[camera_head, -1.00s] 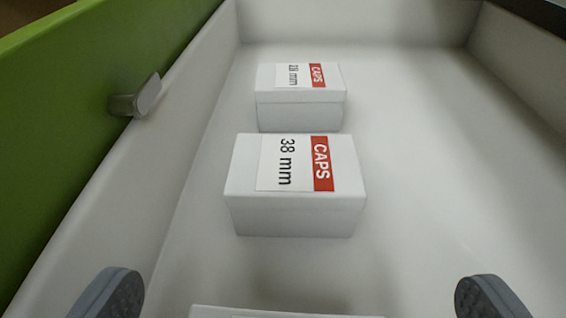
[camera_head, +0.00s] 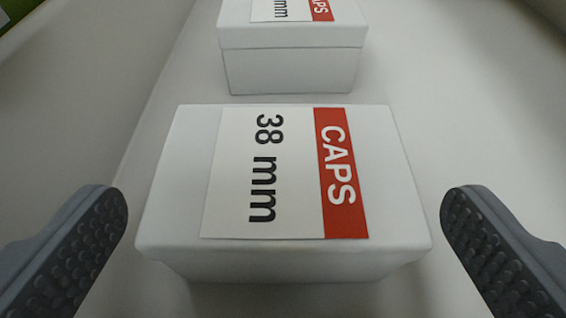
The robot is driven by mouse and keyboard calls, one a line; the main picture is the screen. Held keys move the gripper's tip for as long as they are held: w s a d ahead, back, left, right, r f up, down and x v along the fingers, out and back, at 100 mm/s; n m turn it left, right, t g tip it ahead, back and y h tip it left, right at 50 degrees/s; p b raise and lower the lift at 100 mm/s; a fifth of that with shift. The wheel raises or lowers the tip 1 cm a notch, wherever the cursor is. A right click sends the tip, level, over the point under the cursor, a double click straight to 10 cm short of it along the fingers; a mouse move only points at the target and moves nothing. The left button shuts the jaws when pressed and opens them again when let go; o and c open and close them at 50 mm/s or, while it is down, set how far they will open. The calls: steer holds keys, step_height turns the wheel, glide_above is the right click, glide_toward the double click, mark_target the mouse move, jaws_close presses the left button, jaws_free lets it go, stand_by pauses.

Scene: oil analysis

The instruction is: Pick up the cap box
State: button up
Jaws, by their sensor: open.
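A white cap box (camera_head: 284,180) fills the middle of the view, its lid facing up. Its label reads "38 mm" beside a red "CAPS" band. My gripper (camera_head: 284,215) is open, with one dark, studded finger at the left and one at the right of this box. A visible gap separates each fingertip from the box in the picture. The box's lower sides are mostly hidden under the lid's overhang.
A second white cap box (camera_head: 292,66) stands just behind the first, its label cut off by the top edge. Both are in a white drawer or tray, whose wall (camera_head: 90,75) runs along the left. The floor to the right is clear.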

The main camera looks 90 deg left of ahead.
steer(key=c, duration=1)
steer(key=shift+c, duration=0.2)
